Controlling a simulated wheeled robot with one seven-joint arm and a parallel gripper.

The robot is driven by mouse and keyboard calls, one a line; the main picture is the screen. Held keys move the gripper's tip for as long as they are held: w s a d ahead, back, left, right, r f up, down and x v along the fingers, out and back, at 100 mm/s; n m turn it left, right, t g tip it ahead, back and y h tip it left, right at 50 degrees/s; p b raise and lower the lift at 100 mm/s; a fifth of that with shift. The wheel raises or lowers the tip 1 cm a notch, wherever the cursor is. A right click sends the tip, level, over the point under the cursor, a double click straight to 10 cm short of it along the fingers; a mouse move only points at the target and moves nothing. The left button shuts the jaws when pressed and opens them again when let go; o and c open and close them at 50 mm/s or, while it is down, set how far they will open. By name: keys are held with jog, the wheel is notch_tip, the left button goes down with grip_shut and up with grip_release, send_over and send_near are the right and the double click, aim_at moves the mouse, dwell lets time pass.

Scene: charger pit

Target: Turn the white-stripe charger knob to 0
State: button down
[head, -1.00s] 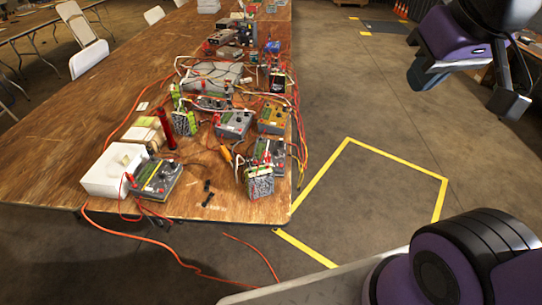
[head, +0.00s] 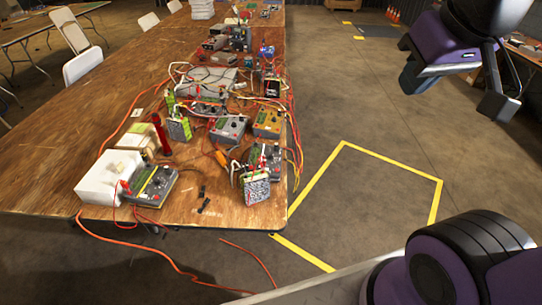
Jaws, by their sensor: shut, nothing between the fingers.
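Several box-shaped chargers with dials stand on the wooden table (head: 60,175) in the head view. One with a yellow-green stripe (head: 150,187) is near the front left edge. A grey one (head: 228,130) and a yellow one (head: 266,124) stand farther back, and another grey one (head: 268,157) is at the right edge, partly hidden by a battery block. I cannot tell which has the white stripe, and knob positions are too small to read. My gripper (head: 412,82) is at the upper right, shut and empty, above the floor and well apart from the chargers.
Red and orange cables tangle among the chargers; one orange cable (head: 180,262) trails over the floor. A white box (head: 100,180) and a red cylinder (head: 161,136) stand at the front left. The yellow-taped floor area (head: 375,195) right of the table is clear.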

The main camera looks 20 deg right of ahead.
jog(key=c, duration=1.4)
grip_release()
jog(key=shift+w, duration=0.15)
jog(key=o, duration=0.4)
jog(key=w, duration=0.4)
jog(key=shift+w+a+r, duration=0.2)
jog(key=shift+w+r, duration=0.1)
jog(key=shift+w, duration=0.1)
jog(key=m+g+y, duration=0.1)
jog(key=g+y, duration=0.1)
jog(key=g, duration=0.3)
send_over(271, 155)
jog(key=d, duration=0.2)
notch_tip(271, 155, down, 40)
jog(key=f, duration=0.3)
jog(key=a+f, duration=0.1)
jog(key=f, duration=0.7)
jog(key=shift+a, duration=0.35)
jog(key=shift+c, duration=0.3)
